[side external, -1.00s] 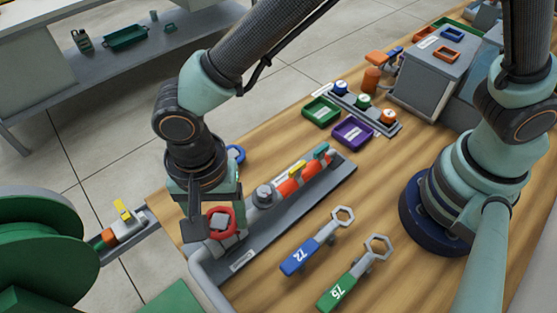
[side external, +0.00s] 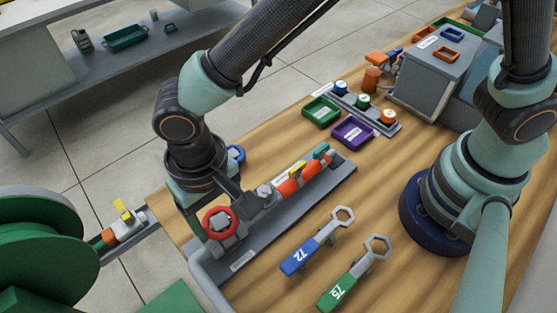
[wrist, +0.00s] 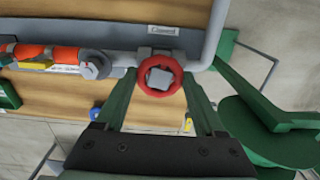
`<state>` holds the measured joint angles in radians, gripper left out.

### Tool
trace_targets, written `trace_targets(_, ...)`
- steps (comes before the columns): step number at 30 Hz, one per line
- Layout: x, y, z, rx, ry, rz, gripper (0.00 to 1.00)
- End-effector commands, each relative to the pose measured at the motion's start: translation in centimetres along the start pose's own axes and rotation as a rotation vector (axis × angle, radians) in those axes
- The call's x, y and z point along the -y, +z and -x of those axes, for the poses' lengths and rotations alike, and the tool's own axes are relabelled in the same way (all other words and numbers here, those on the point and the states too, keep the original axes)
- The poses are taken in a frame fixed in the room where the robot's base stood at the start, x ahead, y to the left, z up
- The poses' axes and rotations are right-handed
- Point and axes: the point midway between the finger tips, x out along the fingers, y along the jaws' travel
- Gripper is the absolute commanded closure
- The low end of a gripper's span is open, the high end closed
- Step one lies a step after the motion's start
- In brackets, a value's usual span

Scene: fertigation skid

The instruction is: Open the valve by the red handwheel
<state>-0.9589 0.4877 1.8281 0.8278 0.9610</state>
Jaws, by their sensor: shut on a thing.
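The red handwheel (side external: 214,219) sits on a grey valve body at the near end of the pipe rail. In the wrist view the red handwheel (wrist: 147,84) shows as a ring around a grey square hub. My gripper (wrist: 161,82) comes down over it, with one green finger on each side of the rim, shut on it. In the side view my gripper (side external: 218,212) partly hides the wheel. A label reading "Closed" (wrist: 162,30) lies beside the valve.
A grey pipe (side external: 208,282) bends off the near end. Grey and orange fittings (side external: 290,187) run along the rail, and a blue wheel (side external: 237,154) stands behind my gripper. Two wrenches, blue (side external: 300,258) and green (side external: 340,290), lie to the right. A green reel (side external: 40,250) is at left.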

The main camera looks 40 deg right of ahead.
Motion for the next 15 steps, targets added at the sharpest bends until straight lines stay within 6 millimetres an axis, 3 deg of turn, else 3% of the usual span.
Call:
trace_targets(3,-0.07,-0.13,-0.01,0.0,0.0,0.148,0.82)
trace_targets(4,-0.07,-0.13,-0.01,0.0,-0.001,0.153,0.21)
trace_targets(6,-0.04,-0.12,0.0,-0.001,-0.001,0.148,0.0)
trace_targets(15,0.06,-0.08,0.34,-0.002,-0.003,0.147,0.0)
